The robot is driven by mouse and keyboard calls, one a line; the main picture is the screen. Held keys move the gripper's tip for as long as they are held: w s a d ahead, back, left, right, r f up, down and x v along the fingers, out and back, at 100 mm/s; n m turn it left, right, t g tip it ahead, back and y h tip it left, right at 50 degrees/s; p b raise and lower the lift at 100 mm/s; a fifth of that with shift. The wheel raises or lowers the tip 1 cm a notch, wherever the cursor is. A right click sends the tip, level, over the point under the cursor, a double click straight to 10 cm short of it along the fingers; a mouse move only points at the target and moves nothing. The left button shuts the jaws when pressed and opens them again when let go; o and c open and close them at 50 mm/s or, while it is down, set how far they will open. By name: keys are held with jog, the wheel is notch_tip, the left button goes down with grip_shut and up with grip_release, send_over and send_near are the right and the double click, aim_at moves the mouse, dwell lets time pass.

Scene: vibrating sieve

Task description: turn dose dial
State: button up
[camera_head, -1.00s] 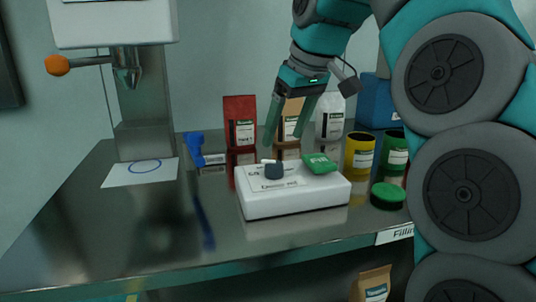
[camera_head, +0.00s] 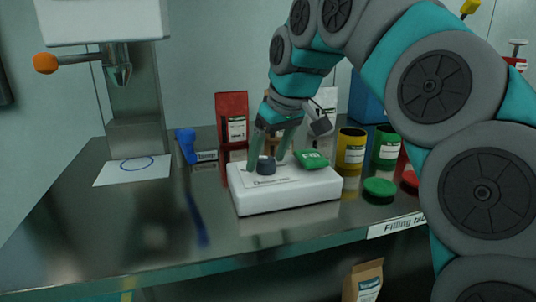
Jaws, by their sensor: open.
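The dose dial (camera_head: 266,166) is a dark round knob on top of a white box (camera_head: 290,199), which stands on the metal table. My gripper (camera_head: 268,162) points down at the dial. Its two green fingers are apart, one on the left of the dial and one to its right and slightly behind. I cannot tell whether the fingertips touch the dial.
A red bag (camera_head: 232,115), a yellow can (camera_head: 351,148) and a green can (camera_head: 388,146) stand behind the box. A green lid (camera_head: 379,187) lies to the right. The table's front left is clear.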

grip_shut()
dwell(0.6)
jog(key=m+h+b, duration=0.1)
jog(key=m, duration=0.2)
jog(key=shift+f+m+t, duration=0.1)
jog(key=shift+m+t, duration=0.2)
jog(key=shift+m, duration=0.1)
jog(key=m+h, duration=0.1)
jog(key=m, duration=0.1)
jog(key=m+h, duration=0.1)
jog(key=m, duration=0.1)
jog(key=shift+a+m+b, duration=0.2)
jog(key=shift+m+b, duration=0.1)
jog(key=shift+b, duration=0.1)
jog(key=m+h, duration=0.1)
jog(key=m, duration=0.2)
jog(key=shift+a+m, duration=0.1)
jog(key=shift+m, duration=0.2)
jog(key=shift+a+m+g+h+p, duration=0.1)
jog(key=shift+m+g+h+p, duration=0.25)
jog(key=shift+m, duration=0.65)
jog(key=shift+m+g+h+p, duration=0.15)
jog(key=shift+m+h+p, duration=0.4)
jog(key=shift+m, duration=0.45)
